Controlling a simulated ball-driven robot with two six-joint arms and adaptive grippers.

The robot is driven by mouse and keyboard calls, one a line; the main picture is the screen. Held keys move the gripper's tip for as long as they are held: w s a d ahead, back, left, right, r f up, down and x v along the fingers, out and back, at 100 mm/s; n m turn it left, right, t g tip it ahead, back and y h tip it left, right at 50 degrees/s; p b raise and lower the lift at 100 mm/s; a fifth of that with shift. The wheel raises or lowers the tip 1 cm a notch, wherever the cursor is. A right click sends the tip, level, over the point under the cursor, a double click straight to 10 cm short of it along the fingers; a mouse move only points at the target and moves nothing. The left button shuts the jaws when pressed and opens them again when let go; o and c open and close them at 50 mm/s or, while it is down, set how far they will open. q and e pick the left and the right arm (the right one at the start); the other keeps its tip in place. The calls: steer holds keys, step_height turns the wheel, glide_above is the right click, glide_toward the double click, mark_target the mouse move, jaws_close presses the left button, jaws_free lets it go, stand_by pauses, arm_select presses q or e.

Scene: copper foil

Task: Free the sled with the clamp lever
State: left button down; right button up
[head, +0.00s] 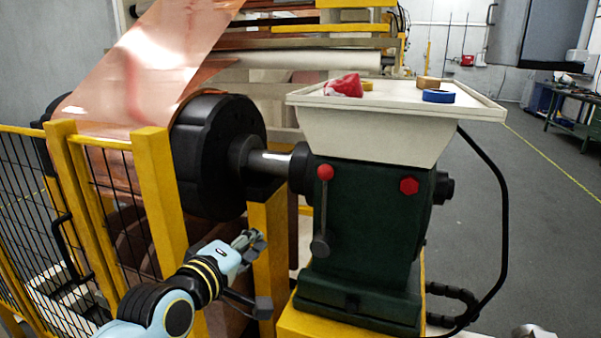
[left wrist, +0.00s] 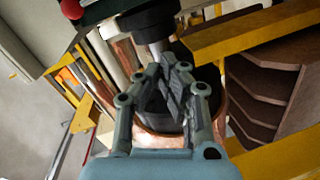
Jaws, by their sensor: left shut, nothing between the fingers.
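The clamp lever (head: 321,215) hangs roughly upright on the left face of the sled, with a red knob (head: 325,172) at its top and a dark rounded end at its bottom. The sled (head: 362,230) is a dark green block on a yellow base, with a grey shaft (head: 268,162) running left into the black roll hub (head: 215,150). My left gripper (head: 254,240) is shut and empty, left of the lever and apart from it. In the left wrist view the gripper's fingers (left wrist: 172,78) are together below the shaft; a red knob (left wrist: 72,8) shows at upper left.
A cream tray (head: 400,140) on top of the sled holds a red cloth (head: 343,85) and tape rolls (head: 438,96). Yellow fence posts (head: 160,195) and a yellow beam (head: 268,250) stand close to my left arm. A black cable (head: 508,225) loops at right. Open floor lies beyond.

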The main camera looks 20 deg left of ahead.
arm_select(q)
step_height(320, 180, up, 11)
steer(key=n+t+p, duration=0.1)
steer(key=shift+w+d+n+t, duration=0.3)
steer(key=shift+w+t, duration=0.1)
arm_select(e)
step_height(320, 180, up, 2)
steer(key=shift+r, duration=0.2)
arm_select(q)
steer(key=shift+r, duration=0.1)
steer(key=w+d, duration=0.4)
steer(key=w, duration=0.6)
steer(key=shift+w+d+f, duration=0.3)
steer(key=shift+d+f, duration=0.1)
steer(key=shift+f, duration=0.05)
arm_select(e)
steer(key=shift+s, duration=0.1)
